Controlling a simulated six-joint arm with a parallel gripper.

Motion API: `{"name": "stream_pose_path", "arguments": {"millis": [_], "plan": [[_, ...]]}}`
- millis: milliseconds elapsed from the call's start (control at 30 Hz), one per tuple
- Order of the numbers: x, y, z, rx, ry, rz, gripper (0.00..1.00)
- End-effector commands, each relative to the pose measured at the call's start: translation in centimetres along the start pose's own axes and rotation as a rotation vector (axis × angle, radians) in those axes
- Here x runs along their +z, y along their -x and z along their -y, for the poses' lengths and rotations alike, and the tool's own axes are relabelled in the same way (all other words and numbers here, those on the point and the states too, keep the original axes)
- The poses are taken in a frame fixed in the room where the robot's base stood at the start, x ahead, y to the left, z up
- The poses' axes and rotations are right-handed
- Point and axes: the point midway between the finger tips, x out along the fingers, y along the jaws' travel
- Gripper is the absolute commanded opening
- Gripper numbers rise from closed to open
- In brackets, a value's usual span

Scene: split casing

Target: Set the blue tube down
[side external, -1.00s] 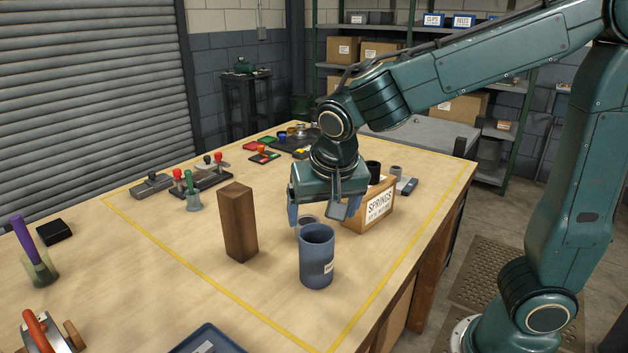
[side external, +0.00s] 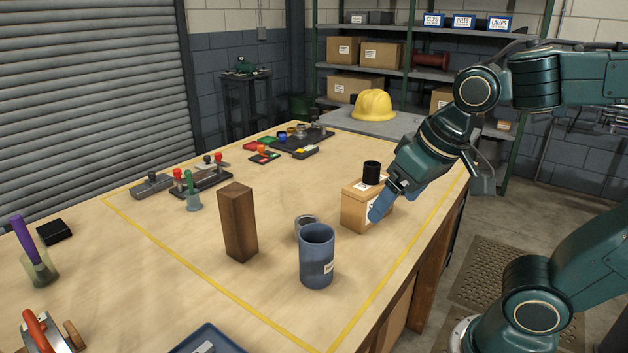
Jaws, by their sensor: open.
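The blue tube (side external: 316,262) stands upright on the wooden bench near its front, with its open end up and a small pale label on its side. A shorter grey ring-like part (side external: 304,221) stands just behind it, partly hidden by it. My gripper (side external: 380,210) is open, tilted down and to the left, in front of the cardboard box (side external: 354,212) in this view. It is apart from the blue tube, up and to its right. Its far finger is mostly hidden.
A tall brown wooden block (side external: 238,225) stands left of the tube. A black cylinder (side external: 371,172) sits on the box. A blue tray (side external: 206,341) lies at the front edge. Bare bench inside the yellow line (side external: 240,299) surrounds the tube's front and left.

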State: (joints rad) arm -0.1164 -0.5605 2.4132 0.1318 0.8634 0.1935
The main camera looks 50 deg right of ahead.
Motion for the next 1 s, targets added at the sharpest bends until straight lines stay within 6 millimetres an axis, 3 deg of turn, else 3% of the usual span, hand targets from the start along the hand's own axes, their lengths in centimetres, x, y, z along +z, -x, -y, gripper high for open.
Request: {"name": "stream_pose_path", "arguments": {"millis": [200, 333, 1000], "plan": [[2.8, 1.4, -0.8, -0.034, 0.130, -0.045, 0.84], [3.5, 1.6, -0.8, -0.041, 0.174, -0.058, 0.84], [3.8, 1.7, -0.8, -0.044, 0.187, -0.060, 0.84]]}}
